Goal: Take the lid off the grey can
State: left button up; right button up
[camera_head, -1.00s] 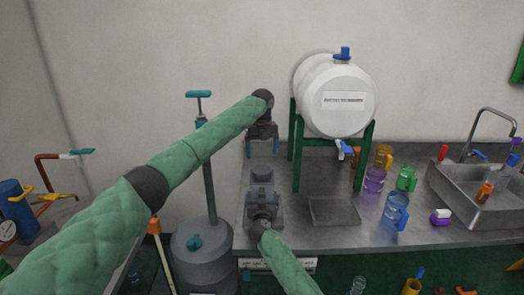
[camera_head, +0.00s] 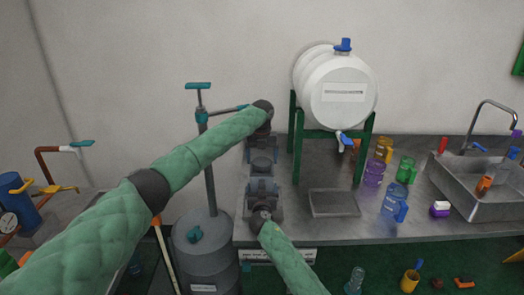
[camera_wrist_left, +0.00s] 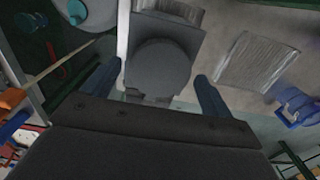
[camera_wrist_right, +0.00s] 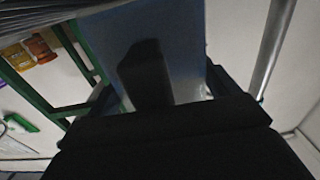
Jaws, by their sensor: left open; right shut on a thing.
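My left gripper (camera_head: 262,148) is at the end of the upper arm, over the left end of the counter. It is open in the left wrist view (camera_wrist_left: 158,90), its blue fingers on either side of a dark grey boxy body, which seems to be the grey can (camera_wrist_left: 138,40). A round dark grey top, apparently the lid (camera_wrist_left: 163,68), lies between the fingers. My right gripper (camera_head: 262,190) is just below it in the head view, shut on a blue-grey thing, seemingly the can, which fills the middle of the right wrist view (camera_wrist_right: 180,30). The exact contact is hidden.
A white barrel (camera_head: 338,92) on a green stand (camera_head: 298,150) stands close to the right. A shallow tray (camera_head: 333,203), coloured mugs and a sink (camera_head: 490,190) lie farther right. A grey tank (camera_head: 205,250) with a tall pump stands left of the counter.

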pick_arm(q)
jog(key=shift+f, duration=0.45)
